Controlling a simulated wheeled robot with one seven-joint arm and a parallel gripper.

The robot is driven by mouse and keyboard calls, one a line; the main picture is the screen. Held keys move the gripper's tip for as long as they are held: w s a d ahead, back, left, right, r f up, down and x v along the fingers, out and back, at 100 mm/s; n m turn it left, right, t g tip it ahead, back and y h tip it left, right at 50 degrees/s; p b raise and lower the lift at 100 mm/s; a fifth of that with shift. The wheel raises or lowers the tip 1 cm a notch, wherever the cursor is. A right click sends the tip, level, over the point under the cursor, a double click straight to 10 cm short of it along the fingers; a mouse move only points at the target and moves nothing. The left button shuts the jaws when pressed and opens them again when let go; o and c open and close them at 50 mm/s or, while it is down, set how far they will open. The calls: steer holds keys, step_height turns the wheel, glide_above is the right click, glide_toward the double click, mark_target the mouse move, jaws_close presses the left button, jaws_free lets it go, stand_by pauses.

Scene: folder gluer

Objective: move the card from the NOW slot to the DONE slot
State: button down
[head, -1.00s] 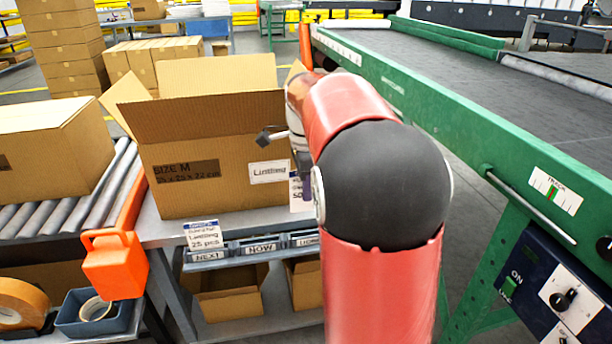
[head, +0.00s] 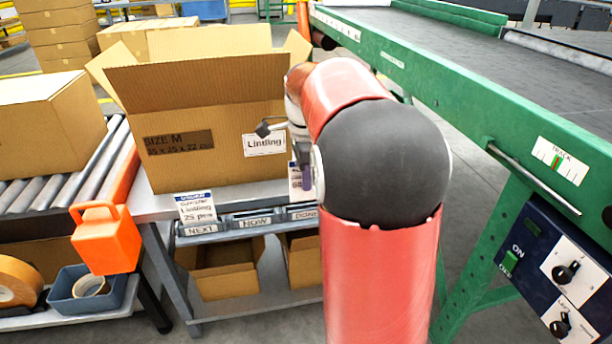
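The slot rail on the table's front edge carries the labels NEXT, NOW (head: 256,221) and DONE (head: 303,213). No card stands above the NOW label. A white card with a blue top (head: 295,181) is just above the DONE label, partly covered by my gripper. My gripper (head: 305,179) is at the card's right side, mostly hidden by my red and black arm. It appears shut on the card, though the fingertips are hard to see. Whether the card's lower edge touches the DONE slot cannot be told. Another card (head: 196,207), reading 25 pcs, stands in the NEXT slot.
A large open carton (head: 215,140) stands on the table behind the rail. A green machine frame (head: 470,120) with a control panel is close on the right. Open boxes sit below.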

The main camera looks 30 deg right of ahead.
mark_target(306, 193)
steer(key=shift+f+b, duration=1.15)
steer(key=shift+f, duration=1.05)
steer(key=c, duration=2.1)
jaws_free()
steer(key=o, duration=0.5)
step_height(306, 193, up, 8)
steer(key=shift+f+p, duration=0.1)
steer(key=shift+p, duration=0.6)
